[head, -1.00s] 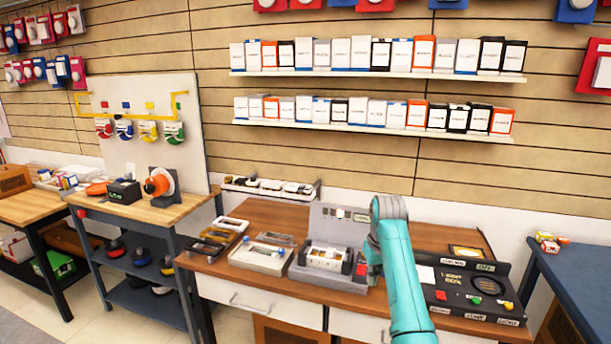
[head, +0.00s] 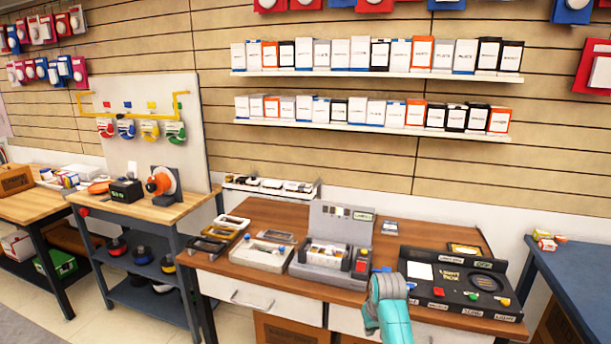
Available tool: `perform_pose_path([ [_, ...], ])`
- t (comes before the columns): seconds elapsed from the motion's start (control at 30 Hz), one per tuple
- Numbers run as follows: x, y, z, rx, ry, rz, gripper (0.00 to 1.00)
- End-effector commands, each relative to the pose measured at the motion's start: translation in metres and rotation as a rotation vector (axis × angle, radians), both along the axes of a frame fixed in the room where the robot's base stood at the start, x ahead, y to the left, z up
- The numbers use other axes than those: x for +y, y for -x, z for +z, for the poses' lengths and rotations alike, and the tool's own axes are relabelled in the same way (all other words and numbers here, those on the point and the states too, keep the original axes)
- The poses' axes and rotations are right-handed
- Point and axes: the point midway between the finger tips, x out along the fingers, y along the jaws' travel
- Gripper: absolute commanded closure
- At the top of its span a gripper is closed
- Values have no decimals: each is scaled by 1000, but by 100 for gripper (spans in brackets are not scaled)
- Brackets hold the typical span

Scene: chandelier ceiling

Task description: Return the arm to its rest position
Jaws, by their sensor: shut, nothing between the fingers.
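My arm shows at the bottom of the head view, as a teal link with a grey joint at its upper end. It stands in front of the wooden workbench's front edge. My gripper cannot be made out; the arm's own joint hides whatever lies beyond it. A small blue piece shows just above the joint, and I cannot tell what it is. Nothing is seen carried by the arm.
The wooden workbench (head: 285,215) holds a grey fixture (head: 325,262), a white-topped tray (head: 262,252) and a black control panel (head: 465,285) with buttons. A blue table (head: 570,275) stands right, a tool cart (head: 150,225) left. Shelves of boxes (head: 375,75) hang behind.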

Motion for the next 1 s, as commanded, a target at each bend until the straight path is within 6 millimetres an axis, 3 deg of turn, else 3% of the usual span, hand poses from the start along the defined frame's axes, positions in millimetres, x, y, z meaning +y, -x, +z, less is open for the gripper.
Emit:
perform_pose_path([
  [0.03,0,13,-24,-14,-1,-4,100],
  [0.2,0,48,-78,-88,-4,-20,100],
  [0.5,1,126,-151,-216,-11,-46,100],
  [0.77,1,205,-188,-325,-19,-66,100],
  [1.0,0,283,-200,-427,-27,-83,100],
])
